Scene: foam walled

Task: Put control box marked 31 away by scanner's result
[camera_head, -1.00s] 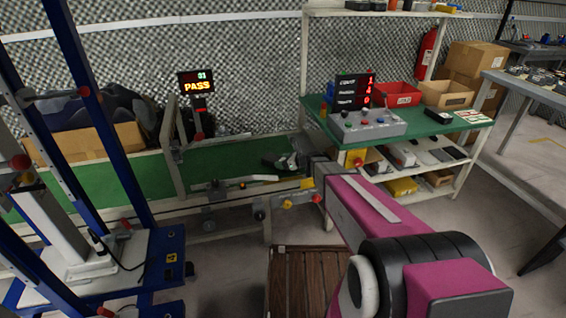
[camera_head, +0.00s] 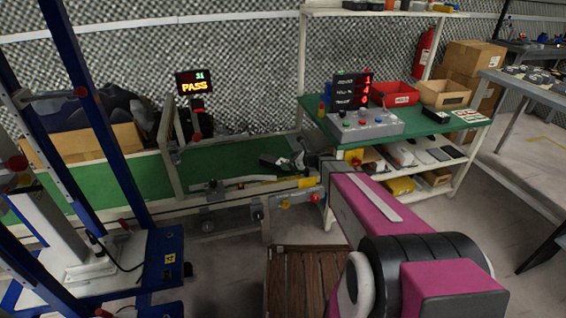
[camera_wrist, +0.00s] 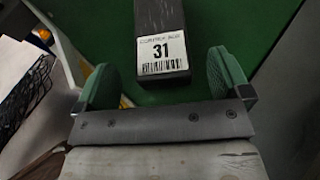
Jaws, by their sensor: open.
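The control box marked 31 (camera_wrist: 161,45) is a dark block with a white label, lying on the green conveyor belt; it also shows as a small dark shape in the head view (camera_head: 270,159). My gripper (camera_wrist: 168,82) is open, its two green pads apart, with the labelled end of the box between and just ahead of them. The pads do not touch the box. In the head view my gripper (camera_head: 297,158) is low over the belt's right end. The scanner display (camera_head: 195,83) reads 31 and PASS in lit characters.
A green table (camera_head: 440,130) at the right holds a counter panel (camera_head: 352,91), a red bin (camera_head: 401,94) and a cardboard-coloured bin (camera_head: 444,95). Shelves below hold several items. A wooden slatted crate or pallet (camera_head: 308,285) stands in front. A blue-framed structure (camera_head: 115,165) is at the left.

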